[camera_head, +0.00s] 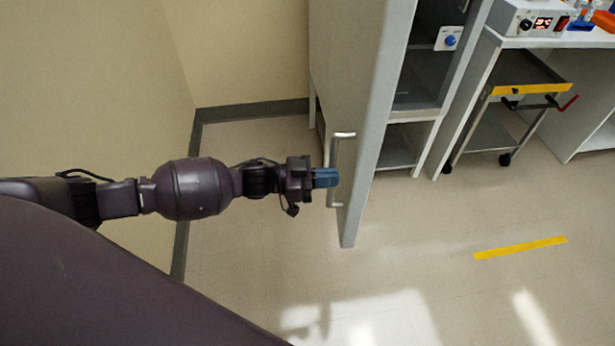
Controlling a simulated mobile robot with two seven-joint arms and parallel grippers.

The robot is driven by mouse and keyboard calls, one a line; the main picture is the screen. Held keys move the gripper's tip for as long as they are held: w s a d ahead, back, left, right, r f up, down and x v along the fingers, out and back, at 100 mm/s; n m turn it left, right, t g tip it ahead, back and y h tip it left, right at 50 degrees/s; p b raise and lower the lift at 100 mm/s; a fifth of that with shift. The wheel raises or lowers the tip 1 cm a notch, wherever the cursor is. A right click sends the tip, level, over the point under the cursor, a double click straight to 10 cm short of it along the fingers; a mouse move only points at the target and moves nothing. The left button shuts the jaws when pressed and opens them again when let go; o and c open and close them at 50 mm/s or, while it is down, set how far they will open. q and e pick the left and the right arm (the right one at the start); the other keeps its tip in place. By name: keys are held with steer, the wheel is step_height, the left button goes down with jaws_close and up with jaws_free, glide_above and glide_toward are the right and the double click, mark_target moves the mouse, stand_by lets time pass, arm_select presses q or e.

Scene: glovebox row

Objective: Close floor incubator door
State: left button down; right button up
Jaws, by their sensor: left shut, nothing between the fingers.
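The floor incubator door (365,110) is a tall grey panel standing wide open, swung out toward me. A silver bar handle (334,172) is on its left face near the free edge. Behind it the incubator (423,75) shows its open front with grey shelves inside. My left gripper (334,178) is shut, with blue fingertips at the handle, overlapping it in the view. Nothing is held between the fingers. I cannot tell whether the fingertips touch the handle or the door. My right gripper is out of view.
A wheeled cart (500,110) with a yellow-edged top stands under a white bench (560,42) at the right. A yellow floor strip (520,247) lies at the lower right. The floor (420,240) right of the door is clear. Walls close in at the left.

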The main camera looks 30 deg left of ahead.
mark_target(353, 177)
arm_select(q)
steer(key=shift+x, duration=1.5)
steer(key=shift+d, duration=0.1)
